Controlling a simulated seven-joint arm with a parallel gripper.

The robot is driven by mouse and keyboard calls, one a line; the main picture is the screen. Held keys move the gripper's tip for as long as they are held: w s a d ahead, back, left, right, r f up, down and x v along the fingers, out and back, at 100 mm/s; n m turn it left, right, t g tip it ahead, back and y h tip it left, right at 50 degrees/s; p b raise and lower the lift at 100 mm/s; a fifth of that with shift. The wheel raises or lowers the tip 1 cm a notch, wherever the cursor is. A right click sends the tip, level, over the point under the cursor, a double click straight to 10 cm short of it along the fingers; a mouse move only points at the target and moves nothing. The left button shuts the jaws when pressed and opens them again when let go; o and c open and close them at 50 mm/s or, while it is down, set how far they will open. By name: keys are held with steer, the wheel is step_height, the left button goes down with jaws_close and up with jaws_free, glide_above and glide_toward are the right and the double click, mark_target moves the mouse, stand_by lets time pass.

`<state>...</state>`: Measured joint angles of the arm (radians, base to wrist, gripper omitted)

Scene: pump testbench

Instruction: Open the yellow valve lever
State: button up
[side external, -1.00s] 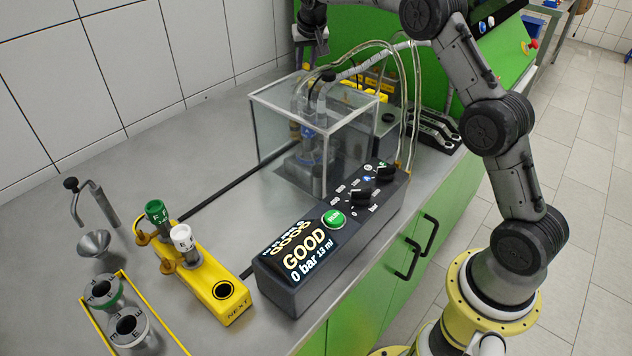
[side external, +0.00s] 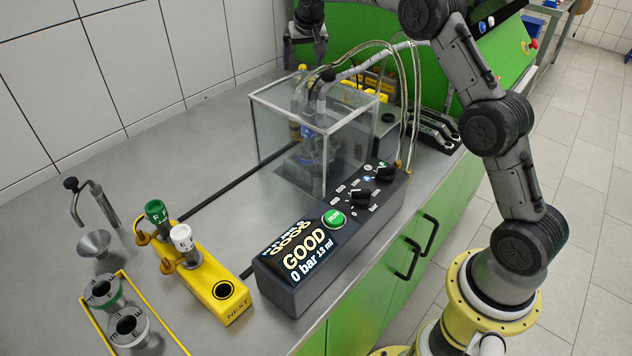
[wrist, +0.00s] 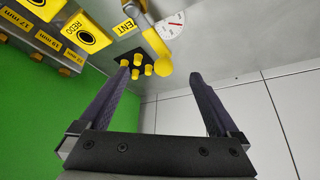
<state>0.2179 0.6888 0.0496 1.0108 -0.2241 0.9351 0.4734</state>
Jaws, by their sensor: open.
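The yellow valve lever (wrist: 155,42) shows at the top middle of the wrist view, beside a round white gauge with a red needle (wrist: 170,25). A yellow label ending in "ENT" (wrist: 125,27) is just left of it. My gripper (wrist: 164,78) is open and empty. Its two dark fingers stand wide apart, and the lever lies beyond the fingertips, between them in the picture. In the side view my gripper (side external: 305,54) hangs behind the clear box, at the top. I cannot make out the lever clearly there.
Several yellow knobs (wrist: 140,66) on a dark plate sit near the left fingertip. A clear box (side external: 315,120) with hoses stands below my gripper. A black control box (side external: 330,245) reads "GOOD, 0 bar". The bench at left rear is clear.

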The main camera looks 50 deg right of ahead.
steer(key=shift+r, duration=3)
steer(key=shift+a, duration=0.1)
